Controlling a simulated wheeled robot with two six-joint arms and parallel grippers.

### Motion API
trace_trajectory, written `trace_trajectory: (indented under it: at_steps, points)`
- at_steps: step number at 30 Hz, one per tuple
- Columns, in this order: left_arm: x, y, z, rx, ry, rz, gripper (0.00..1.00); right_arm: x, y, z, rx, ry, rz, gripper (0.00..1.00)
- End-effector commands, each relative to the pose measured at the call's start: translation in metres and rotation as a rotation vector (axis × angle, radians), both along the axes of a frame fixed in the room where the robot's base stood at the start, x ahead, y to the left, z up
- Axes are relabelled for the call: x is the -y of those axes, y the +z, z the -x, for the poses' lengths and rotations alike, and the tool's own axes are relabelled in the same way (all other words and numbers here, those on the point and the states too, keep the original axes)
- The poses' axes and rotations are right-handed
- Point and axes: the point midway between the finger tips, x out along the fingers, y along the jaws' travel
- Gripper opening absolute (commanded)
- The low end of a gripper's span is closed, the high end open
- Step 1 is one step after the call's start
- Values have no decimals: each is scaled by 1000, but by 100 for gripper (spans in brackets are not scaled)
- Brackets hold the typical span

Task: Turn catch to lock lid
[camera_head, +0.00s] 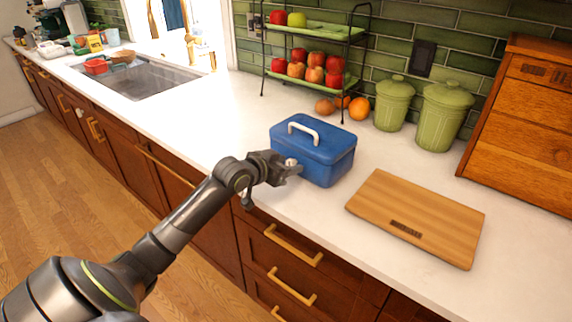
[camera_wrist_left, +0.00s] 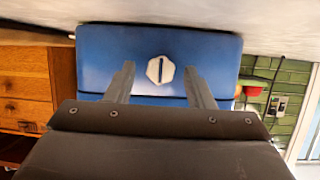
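A blue box (camera_head: 322,170) with a blue lid (camera_head: 318,148) stands on the white counter, and the lid lies down on it. The lid has a white handle (camera_head: 298,127). A white hexagonal catch with a dark slot (camera_wrist_left: 160,70) is on the box front in the left wrist view; the slot runs up and down in that picture. My left gripper (camera_head: 287,167) is at the box front. In the left wrist view its two fingers are apart, one on each side of the catch, with visible gaps. Whether the fingertips reach the catch's depth cannot be told. My right gripper is not in view.
A wooden cutting board (camera_head: 417,217) lies right of the box. Green canisters (camera_head: 440,117), loose fruit (camera_head: 359,109) and a two-tier fruit rack (camera_head: 306,85) stand behind it. A wooden cabinet (camera_head: 520,130) is at right. The counter left of the box is clear toward the sink (camera_head: 140,79).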

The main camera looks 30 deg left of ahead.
Motion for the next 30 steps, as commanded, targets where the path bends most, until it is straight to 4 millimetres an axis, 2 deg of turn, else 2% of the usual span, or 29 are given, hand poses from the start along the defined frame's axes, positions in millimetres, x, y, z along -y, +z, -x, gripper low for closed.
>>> trace_trajectory:
  at_steps: [11,14,21,30]
  points:
    - [-2,2,6,-1,1,-1,48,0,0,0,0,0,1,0]
    - [-3,7,17,1,1,-4,48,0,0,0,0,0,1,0]
    - [-8,23,58,-3,-3,-7,48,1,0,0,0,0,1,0]
    - [-15,41,100,-3,0,-8,48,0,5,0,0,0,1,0]
